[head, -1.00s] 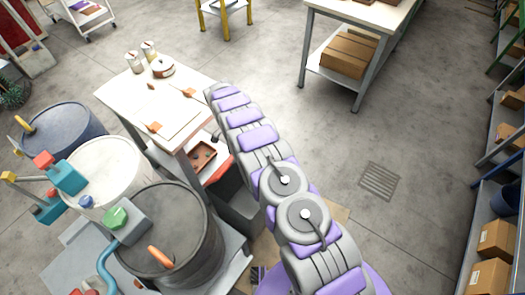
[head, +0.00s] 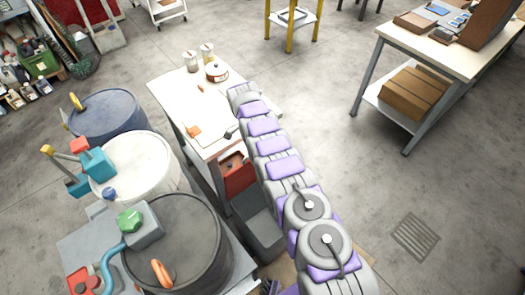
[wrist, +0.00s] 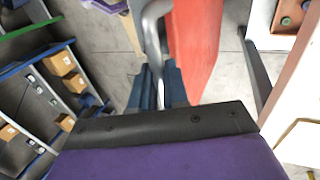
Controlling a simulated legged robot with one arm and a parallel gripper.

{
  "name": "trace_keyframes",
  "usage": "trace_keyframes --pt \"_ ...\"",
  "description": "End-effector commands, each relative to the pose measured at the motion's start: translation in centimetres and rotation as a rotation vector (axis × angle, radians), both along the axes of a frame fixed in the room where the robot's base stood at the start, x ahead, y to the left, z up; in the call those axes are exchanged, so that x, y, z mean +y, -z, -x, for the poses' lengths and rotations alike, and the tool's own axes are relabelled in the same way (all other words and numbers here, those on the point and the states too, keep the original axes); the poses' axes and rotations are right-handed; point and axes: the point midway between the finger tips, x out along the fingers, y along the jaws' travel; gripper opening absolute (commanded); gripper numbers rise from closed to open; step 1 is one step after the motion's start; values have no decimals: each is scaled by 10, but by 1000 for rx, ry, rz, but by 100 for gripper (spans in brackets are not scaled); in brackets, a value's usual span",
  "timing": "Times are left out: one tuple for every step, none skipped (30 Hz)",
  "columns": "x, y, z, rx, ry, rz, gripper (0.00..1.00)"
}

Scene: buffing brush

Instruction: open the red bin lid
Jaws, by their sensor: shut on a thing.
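The red lid (head: 238,180) stands tilted up steeply at the side of the grey bin (head: 262,222), partly hidden by my arm. The bin's top shows open below it. In the wrist view the red lid (wrist: 194,45) is a tall panel seen nearly edge-on, just right of my fingers. A grey bar handle (wrist: 153,28) runs along the lid and down between the fingers. My gripper (wrist: 161,85) is shut on this handle. In the head view my arm hides the gripper.
A white workbench (head: 165,92) with tools and a pot stands beside the bin. Several drums, one of them dark (head: 190,235), stand at the left. The floor right of my arm is open up to another table (head: 455,55). A bench edge (wrist: 296,85) is close in the wrist view.

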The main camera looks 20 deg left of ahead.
Motion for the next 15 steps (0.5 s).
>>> trace_keyframes --pt "4 6 4 7 -5 -1 0" --pt "5 6 4 7 -5 0 0" --pt "6 5 4 8 -5 -1 0" --pt "7 5 5 8 -5 -1 0" --pt "8 5 5 8 -5 -2 0" --pt "8 5 5 8 -5 -2 0" --pt "9 5 5 8 -5 -2 0" --pt "9 4 5 8 -5 -2 0" --pt "10 4 5 7 -5 -3 0" --pt "10 4 5 7 -5 -3 0" --pt "10 3 5 7 -5 -3 0" --pt "10 3 5 7 -4 -2 0" --pt "10 3 5 7 -4 -2 0" --pt "10 3 5 7 -4 -2 0" --pt "10 3 5 7 -4 -2 0"
